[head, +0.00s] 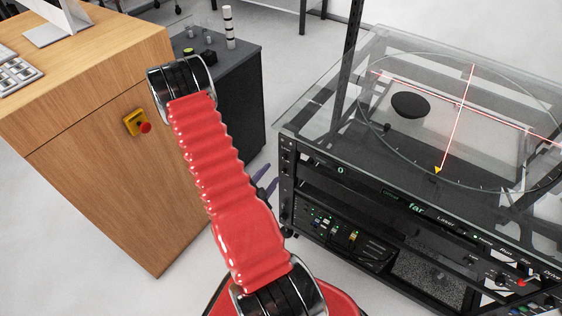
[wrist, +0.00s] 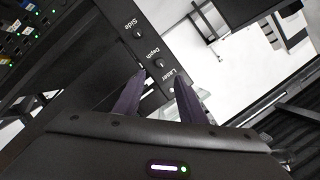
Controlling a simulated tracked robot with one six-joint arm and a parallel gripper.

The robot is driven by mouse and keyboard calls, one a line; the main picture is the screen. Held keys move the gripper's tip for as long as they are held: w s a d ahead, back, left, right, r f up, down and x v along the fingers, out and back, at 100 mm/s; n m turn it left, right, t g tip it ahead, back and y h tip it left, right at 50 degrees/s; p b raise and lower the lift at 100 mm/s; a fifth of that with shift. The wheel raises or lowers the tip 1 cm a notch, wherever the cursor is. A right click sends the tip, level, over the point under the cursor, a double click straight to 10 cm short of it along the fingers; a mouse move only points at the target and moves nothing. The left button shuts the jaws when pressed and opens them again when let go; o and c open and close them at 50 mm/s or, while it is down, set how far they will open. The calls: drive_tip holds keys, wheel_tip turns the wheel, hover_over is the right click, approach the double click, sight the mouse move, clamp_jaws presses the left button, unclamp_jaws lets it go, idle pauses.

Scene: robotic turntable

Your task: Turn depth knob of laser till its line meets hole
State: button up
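The Depth knob (wrist: 159,63) is a small dark knob on a black panel in the wrist view. My gripper (wrist: 160,75) is open, its two purple fingers apart; their tips appear on either side of the Depth knob. I cannot tell whether they touch it. In the head view my gripper (head: 265,180) is mostly hidden behind my red arm, left of the rack. The laser's red lines (head: 459,104) cross on the glass-covered turntable. A black oval (head: 410,105), apparently the hole, lies left of the crossing. Neither line touches it.
The rack's display (head: 416,208) reads "far". A wooden desk (head: 90,130) with a red button (head: 146,127) stands at left.

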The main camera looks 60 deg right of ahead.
sight(283, 159)
drive_tip(key=x, duration=1)
clamp_jaws()
idle(0.4)
